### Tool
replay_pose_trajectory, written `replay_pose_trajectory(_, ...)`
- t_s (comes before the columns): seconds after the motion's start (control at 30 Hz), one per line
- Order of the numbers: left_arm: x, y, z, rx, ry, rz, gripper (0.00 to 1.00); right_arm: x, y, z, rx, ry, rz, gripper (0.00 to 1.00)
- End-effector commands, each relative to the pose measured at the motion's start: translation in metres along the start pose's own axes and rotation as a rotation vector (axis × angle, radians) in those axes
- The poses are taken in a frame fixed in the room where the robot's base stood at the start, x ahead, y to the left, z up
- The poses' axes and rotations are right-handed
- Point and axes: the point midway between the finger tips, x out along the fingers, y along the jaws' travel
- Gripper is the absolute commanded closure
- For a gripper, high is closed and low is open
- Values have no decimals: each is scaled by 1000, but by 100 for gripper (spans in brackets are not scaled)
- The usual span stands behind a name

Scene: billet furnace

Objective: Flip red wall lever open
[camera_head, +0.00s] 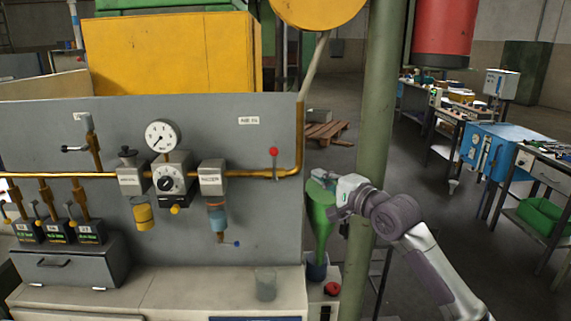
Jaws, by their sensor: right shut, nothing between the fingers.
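The red wall lever (274,152) is a red ball on a thin stem, standing upright at the right end of the copper pipe on the grey wall panel (255,220). My right gripper (323,182) comes in from the lower right, just right of the panel's edge. It is shut and empty, and apart from the lever in the picture, to its right and a little lower. Its fingers are small and partly hidden by its own body. My left gripper is not in view.
A green cone-shaped vessel (320,222) stands below and behind my right gripper. A green post (378,110) rises behind my right arm. The panel carries a gauge (163,136) and several valves. A grey cup (265,284) stands on the ledge. Blue equipment (492,147) is at right.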

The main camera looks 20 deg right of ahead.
Motion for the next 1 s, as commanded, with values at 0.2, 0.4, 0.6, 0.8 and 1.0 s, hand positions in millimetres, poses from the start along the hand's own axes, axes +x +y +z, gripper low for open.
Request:
replay_pose_trajectory(0.2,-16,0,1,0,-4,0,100,47,-4,0,1,0,0,100)
replay_pose_trajectory(0.4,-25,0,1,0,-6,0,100,83,-3,0,-1,1,1,100)
replay_pose_trajectory(0.6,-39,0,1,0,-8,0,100,102,-2,22,0,-1,1,100)
replay_pose_trajectory(0.8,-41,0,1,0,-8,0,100,108,-1,28,-1,0,0,100)
replay_pose_trajectory(1.0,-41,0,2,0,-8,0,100,109,0,29,-1,0,0,100)
